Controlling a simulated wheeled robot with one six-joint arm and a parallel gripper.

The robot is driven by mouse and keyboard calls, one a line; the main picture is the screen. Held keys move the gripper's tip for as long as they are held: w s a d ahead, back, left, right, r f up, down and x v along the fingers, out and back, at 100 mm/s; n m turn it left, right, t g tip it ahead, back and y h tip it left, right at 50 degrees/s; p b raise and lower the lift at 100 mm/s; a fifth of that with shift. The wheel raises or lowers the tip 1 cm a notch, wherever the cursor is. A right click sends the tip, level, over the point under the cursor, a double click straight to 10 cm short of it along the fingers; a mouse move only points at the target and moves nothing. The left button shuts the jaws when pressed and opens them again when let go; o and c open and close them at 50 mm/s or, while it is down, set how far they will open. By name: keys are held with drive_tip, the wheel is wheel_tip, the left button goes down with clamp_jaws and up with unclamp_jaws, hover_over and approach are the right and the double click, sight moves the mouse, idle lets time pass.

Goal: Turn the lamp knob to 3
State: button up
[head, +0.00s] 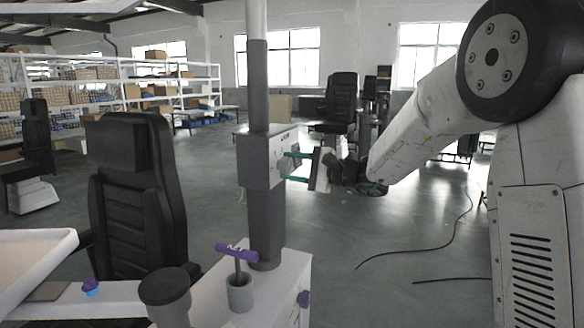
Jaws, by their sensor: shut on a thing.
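A grey control box (258,162) is fixed to the dark upright column (266,215). Its right-hand face carries small markings and fittings. My gripper (286,167) reaches in from the right, with its teal fingers against that face, one above the other. It is shut on the lamp knob there. The knob is too small and too covered by the fingers to make out its pointer or the number it stands at.
A purple T-shaped handle (236,251) stands in a grey cup (240,293) on the white base at the column's foot. A black chair (137,190) stands left. Shelves (150,92) line the back left. A black cable (440,245) lies on the open floor at right.

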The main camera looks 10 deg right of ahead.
drive_tip(key=shift+w+d+r+m, duration=0.1)
drive_tip(key=shift+m, duration=0.5)
drive_tip(key=o, duration=1)
drive_tip(key=v, duration=0.7)
drive_tip(key=shift+d, duration=0.25)
